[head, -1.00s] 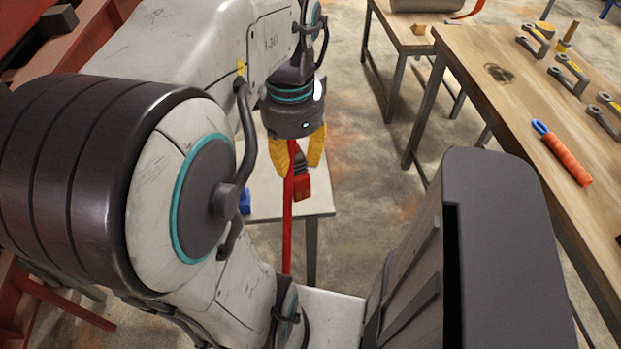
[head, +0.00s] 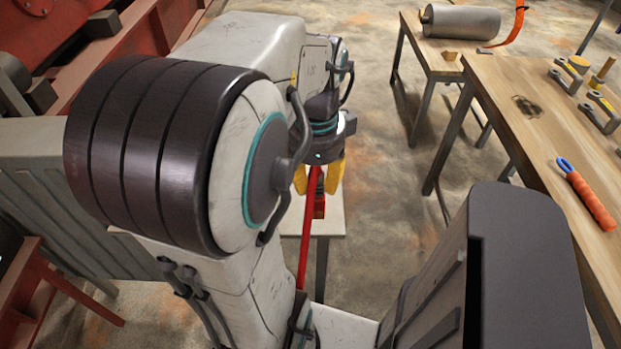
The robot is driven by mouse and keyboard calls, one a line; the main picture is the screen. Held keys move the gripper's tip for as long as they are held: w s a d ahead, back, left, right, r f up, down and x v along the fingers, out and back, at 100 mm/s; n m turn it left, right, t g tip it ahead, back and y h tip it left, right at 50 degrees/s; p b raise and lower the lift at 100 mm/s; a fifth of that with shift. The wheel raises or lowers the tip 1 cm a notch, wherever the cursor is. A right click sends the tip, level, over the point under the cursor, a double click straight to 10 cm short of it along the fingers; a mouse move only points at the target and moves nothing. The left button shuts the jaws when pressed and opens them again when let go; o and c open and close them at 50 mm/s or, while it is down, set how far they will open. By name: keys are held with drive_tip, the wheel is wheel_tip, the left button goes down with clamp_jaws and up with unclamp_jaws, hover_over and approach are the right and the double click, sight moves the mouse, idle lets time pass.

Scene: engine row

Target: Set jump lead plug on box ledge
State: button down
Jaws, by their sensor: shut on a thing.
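My gripper (head: 320,180), with yellow fingers, is shut on the red jump lead plug (head: 320,206), which hangs below the fingertips. A red cable (head: 305,240) runs from it down toward the bottom of the view. Behind and below the plug in the picture is a small pale table (head: 334,222), mostly hidden by my arm; whether the plug touches it I cannot tell. A grey ribbed box (head: 60,195) stands at the left, partly behind my arm. I cannot clearly make out which part is its ledge.
A wooden workbench (head: 520,115) at the right bears an orange-handled tool (head: 590,198) and several metal brackets. A smaller wooden table (head: 437,62) at the back holds a grey cylinder (head: 461,22). Red machinery (head: 130,52) fills the upper left. Concrete floor lies open between.

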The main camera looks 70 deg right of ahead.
drive_tip(key=shift+w+d+f+p, duration=0.55)
drive_tip(key=shift+d+f+p, duration=0.5)
drive_tip(key=shift+d+f, duration=0.4)
drive_tip(key=shift+w+d+f+p, duration=0.55)
drive_tip(key=shift+d+f+p, duration=0.65)
drive_tip(key=shift+f, duration=0.45)
drive_tip(key=shift+w+d+f+p, duration=0.55)
drive_tip(key=shift+d+f+p, duration=0.4)
drive_tip(key=shift+d+f, duration=0.55)
drive_tip(key=shift+f, duration=0.15)
drive_tip(key=c, duration=1)
unclamp_jaws()
drive_tip(key=shift+a, duration=0.1)
drive_tip(key=shift+a+r+b, duration=0.15)
drive_tip(key=shift+r+b, duration=0.6)
drive_tip(key=shift+r, duration=2.35)
drive_tip(key=shift+a+r+b, duration=0.1)
drive_tip(key=shift+r+b, duration=0.6)
drive_tip(key=shift+r, duration=2.35)
